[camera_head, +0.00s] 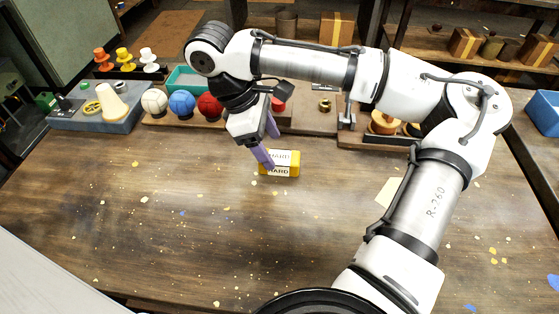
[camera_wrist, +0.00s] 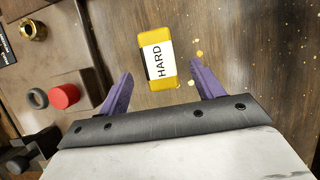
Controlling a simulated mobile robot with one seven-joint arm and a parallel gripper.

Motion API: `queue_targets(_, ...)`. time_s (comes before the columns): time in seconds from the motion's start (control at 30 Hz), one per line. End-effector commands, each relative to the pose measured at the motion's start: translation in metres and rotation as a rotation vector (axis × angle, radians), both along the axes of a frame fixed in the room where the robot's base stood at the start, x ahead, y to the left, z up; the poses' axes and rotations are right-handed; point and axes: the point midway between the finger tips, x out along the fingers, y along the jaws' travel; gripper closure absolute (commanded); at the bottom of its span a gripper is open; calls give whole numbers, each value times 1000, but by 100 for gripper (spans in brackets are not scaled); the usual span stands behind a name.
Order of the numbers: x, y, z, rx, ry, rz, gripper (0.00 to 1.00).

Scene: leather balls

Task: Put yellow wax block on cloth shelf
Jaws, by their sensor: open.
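The yellow wax block (camera_head: 294,170) lies on the wooden table and bears a white label reading "HARD". It also shows in the wrist view (camera_wrist: 157,82), ahead of and between my two purple fingers. My gripper (camera_head: 268,157) is open and empty; in the wrist view its fingertips (camera_wrist: 160,77) are spread on either side of the block. In the head view the fingers overlap the block's left edge; I cannot tell whether they touch it. I cannot make out for certain which shelf is the cloth shelf.
White, blue and red balls (camera_head: 182,103) sit on a board at the back left, beside a grey tray (camera_head: 75,122) with a cone. A teal bin (camera_head: 187,78) is behind them. Shelves with wooden blocks (camera_head: 465,43) stand at the back right. The table front is mostly clear.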

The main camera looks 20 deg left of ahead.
Motion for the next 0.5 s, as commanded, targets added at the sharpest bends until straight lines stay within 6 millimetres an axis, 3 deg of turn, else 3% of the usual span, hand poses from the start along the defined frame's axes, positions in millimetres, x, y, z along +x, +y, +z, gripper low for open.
queue_targets(0.3,6,-18,-39,0,1,-2,34)
queue_targets(0.5,7,-21,-46,-1,1,0,34)
